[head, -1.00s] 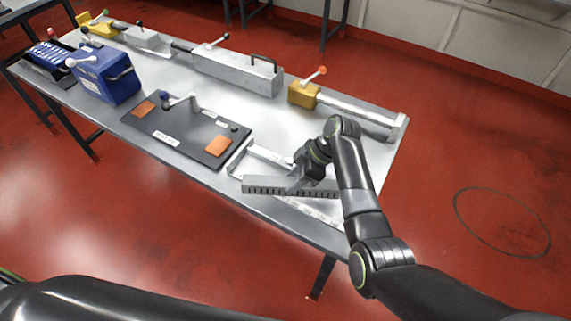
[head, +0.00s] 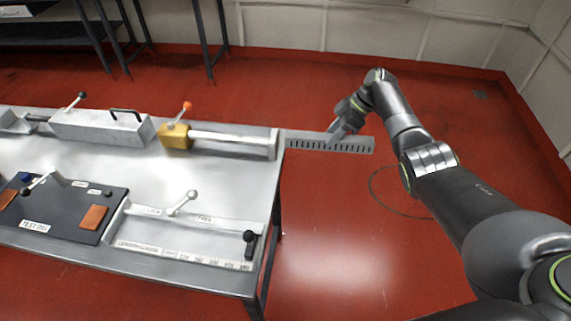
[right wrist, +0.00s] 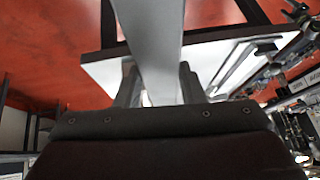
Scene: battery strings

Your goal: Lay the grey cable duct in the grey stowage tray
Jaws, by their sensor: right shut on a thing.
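The grey cable duct (head: 312,143), a long slotted channel, is held in the air beyond the right end of the bench, above the red floor. My right gripper (head: 336,136) is shut on it near its middle. In the right wrist view the duct (right wrist: 150,35) runs between the two fingers (right wrist: 157,88) and away from me; the bench shows behind it. I cannot make out a grey stowage tray in these views. My left gripper is not in view.
The bench (head: 190,179) carries a yellow block with an orange-knobbed lever (head: 175,136), a grey handled box (head: 100,127), a dark test panel (head: 62,205) and a pale levered fixture (head: 185,232). The floor right of the bench is clear.

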